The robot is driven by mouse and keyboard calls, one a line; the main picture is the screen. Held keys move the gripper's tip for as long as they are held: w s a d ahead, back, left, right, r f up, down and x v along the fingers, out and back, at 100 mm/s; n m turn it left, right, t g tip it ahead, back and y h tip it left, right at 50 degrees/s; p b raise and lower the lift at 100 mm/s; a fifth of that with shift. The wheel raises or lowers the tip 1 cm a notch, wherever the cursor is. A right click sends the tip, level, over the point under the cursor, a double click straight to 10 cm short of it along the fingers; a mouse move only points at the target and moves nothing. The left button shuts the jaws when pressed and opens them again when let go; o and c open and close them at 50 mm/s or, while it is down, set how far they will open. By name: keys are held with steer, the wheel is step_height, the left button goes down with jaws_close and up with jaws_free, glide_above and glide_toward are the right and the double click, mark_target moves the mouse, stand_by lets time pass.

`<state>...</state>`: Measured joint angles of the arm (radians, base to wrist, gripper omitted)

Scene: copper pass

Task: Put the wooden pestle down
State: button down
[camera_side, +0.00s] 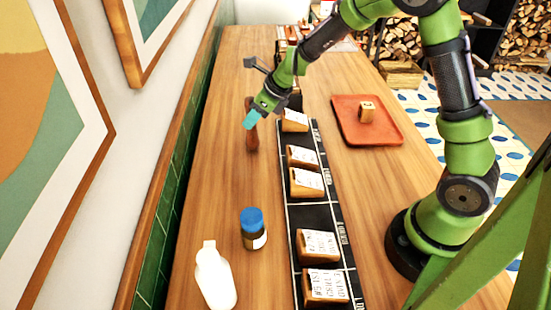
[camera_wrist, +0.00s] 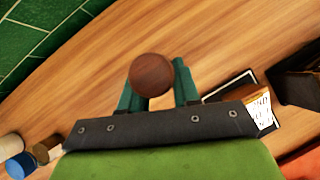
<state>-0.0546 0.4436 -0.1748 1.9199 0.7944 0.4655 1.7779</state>
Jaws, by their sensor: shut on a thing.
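The wooden pestle (camera_side: 251,138) is reddish brown and stands upright at the left side of the table, beside the black strip. My gripper (camera_side: 254,118) is shut on its upper part. In the wrist view the pestle's round top (camera_wrist: 151,75) shows between the two green fingers of my gripper (camera_wrist: 160,92). The pestle's lower end seems at or close to the wooden table (camera_side: 215,170); I cannot tell whether it touches.
A black strip (camera_side: 315,213) with several wooden card holders runs along the table. A blue-capped jar (camera_side: 254,230) and a white bottle (camera_side: 214,276) stand at the front left. An orange tray (camera_side: 385,131) with a wooden block (camera_side: 367,112) lies right. A tiled wall (camera_side: 170,215) borders the left.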

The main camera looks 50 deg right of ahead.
steer(key=shift+f, duration=0.15)
steer(key=c, duration=0.8)
jaws_free()
steer(key=shift+s+r, duration=0.1)
steer(key=shift+r, duration=0.3)
steer(key=v, duration=1.1)
steer(key=s+a+r+n, duration=0.2)
steer(key=s+r+n, duration=0.1)
steer(key=s+n, duration=0.7)
steer(key=s+a+r+n+t, duration=0.1)
steer(key=s+a+r+n, duration=0.2)
steer(key=s+n, duration=0.7)
steer(key=shift+n, duration=3.9)
